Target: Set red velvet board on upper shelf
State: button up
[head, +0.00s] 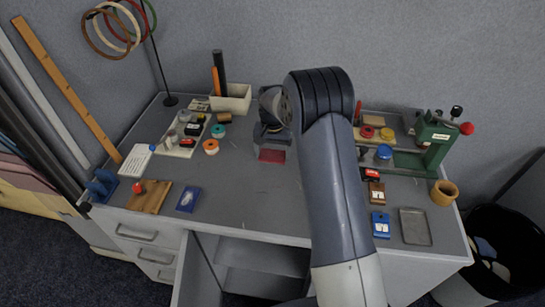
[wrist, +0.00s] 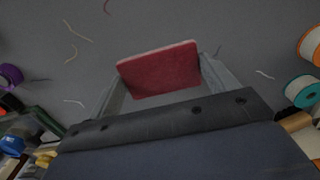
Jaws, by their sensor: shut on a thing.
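The red velvet board (head: 272,156) is a small flat red piece with a paler edge. In the wrist view it (wrist: 160,72) sits between the two fingers of my gripper (wrist: 163,84), which is shut on it. In the head view my gripper (head: 272,138) is over the back middle of the grey table, partly behind my arm. I cannot tell whether the board touches the table top. Below the table's front edge is an open cabinet with shelf boards (head: 262,283); much of its inside is hidden, and my arm covers its right side.
The grey table (head: 245,205) is fairly clear in the middle, with scattered threads. Tapes, a white card (head: 136,160) and a wooden block (head: 149,197) stand left. A green press (head: 436,140), a metal tray (head: 415,227) and a wooden ring (head: 444,193) stand right. An open cabinet door (head: 197,273) juts forward.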

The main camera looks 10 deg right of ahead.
aim_at(273, 155)
jog(key=shift+f, duration=1.95)
jog(key=o, duration=0.9)
